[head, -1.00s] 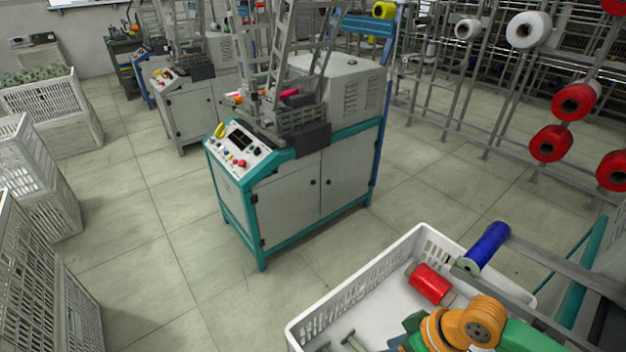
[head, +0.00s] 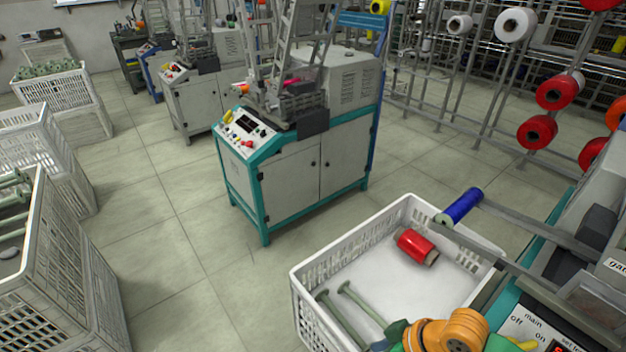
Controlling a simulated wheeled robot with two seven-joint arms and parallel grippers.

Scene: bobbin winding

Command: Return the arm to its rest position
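An orange and green arm segment of mine (head: 447,332) shows at the bottom edge, right of centre, in the head view. It overlaps the near side of a white crate (head: 333,248). No gripper fingers can be made out; the lower part of this arm is cut off by the frame. My other arm does not show. Whether either gripper holds anything is hidden.
The crate holds a red bobbin (head: 417,247) and green-grey spindles (head: 362,305). A blue bobbin (head: 460,207) sits on a metal bar over its far right rim. A control panel (head: 535,325) stands at right. A teal-framed winding machine (head: 290,180) stands ahead, with open floor left of it.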

